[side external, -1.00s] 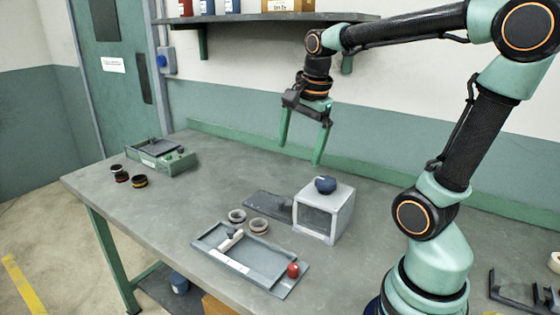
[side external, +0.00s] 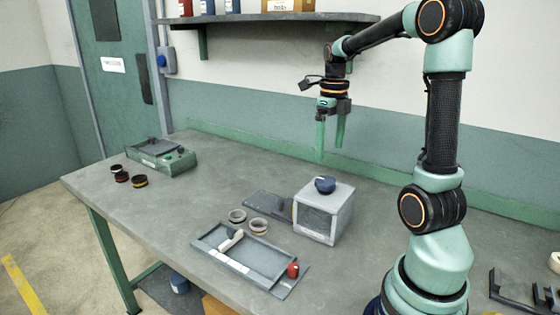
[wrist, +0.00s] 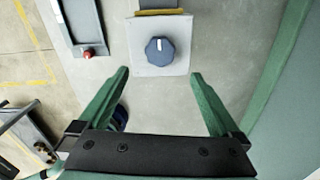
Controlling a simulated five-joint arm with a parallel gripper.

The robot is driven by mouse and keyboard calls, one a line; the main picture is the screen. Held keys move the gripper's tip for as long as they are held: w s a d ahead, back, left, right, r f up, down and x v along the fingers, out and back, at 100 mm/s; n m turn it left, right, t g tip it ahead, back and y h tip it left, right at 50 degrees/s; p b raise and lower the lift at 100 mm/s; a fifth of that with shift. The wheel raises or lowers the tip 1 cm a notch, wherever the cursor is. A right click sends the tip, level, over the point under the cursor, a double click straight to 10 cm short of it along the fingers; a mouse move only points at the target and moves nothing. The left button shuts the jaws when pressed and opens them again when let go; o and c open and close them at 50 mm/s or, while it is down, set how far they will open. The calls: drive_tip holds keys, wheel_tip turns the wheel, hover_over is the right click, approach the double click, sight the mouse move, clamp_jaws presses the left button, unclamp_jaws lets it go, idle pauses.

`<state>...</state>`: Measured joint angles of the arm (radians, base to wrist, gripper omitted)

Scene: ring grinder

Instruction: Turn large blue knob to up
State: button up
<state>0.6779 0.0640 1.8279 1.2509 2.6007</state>
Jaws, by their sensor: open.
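The large blue knob (side external: 325,184) sits on top of a pale grey box (side external: 343,214) on the workbench. In the wrist view the knob (wrist: 159,50) is seen from above, with a white pointer mark toward the top of the picture, on the box's light top plate (wrist: 170,70). My gripper (side external: 331,157) is open and empty, above and just behind the box in the side view. In the wrist view its two green fingers (wrist: 158,74) stand apart, with the knob beyond the tips and between their lines. The fingers touch nothing.
A grey tray (side external: 212,242) with a white-handled tool and a red knob (side external: 293,270) lies in front of the box. A green device (side external: 165,157) and several small rings stand at the far left. A shelf (side external: 270,17) is behind.

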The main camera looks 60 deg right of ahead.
sight(327, 180)
wheel_tip(327, 180, down, 10)
drive_tip(key=shift+r, duration=0.25)
drive_tip(key=c, duration=1.4)
